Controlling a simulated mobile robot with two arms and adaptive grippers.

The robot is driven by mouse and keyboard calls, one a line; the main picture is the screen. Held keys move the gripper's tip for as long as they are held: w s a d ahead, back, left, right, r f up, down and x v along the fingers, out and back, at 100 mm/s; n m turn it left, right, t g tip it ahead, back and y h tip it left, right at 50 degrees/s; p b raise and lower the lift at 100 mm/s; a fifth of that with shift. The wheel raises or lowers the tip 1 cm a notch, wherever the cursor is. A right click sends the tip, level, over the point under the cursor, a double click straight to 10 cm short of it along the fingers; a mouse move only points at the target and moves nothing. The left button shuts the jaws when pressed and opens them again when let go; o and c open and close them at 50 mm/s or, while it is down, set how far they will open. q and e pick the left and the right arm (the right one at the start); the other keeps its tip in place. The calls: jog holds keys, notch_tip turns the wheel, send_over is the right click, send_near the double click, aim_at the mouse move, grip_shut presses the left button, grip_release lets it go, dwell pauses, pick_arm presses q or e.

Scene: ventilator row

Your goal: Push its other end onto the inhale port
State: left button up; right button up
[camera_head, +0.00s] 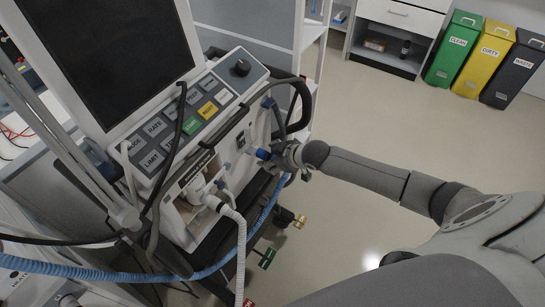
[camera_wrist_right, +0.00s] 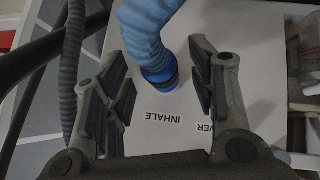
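The ventilator (camera_head: 205,135) stands left of centre in the head view, with its ports on the side facing my right arm. A light blue corrugated hose (camera_head: 272,205) loops below it and up towards my right gripper (camera_head: 284,154). In the right wrist view the hose (camera_wrist_right: 143,32) ends in a darker blue cuff (camera_wrist_right: 160,76) against the white panel, beside the INHALE label (camera_wrist_right: 164,118). The cuff covers the port itself. My right gripper (camera_wrist_right: 165,88) has its fingers apart on both sides of the cuff, with gaps visible. My left gripper is not in view.
A white corrugated hose (camera_head: 240,245) hangs from the ventilator's front. Green, yellow and dark bins (camera_head: 484,58) stand at the back right. The floor (camera_head: 400,125) between is clear.

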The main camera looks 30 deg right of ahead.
jog(key=shift+s, duration=0.1)
jog(key=v, duration=1.2)
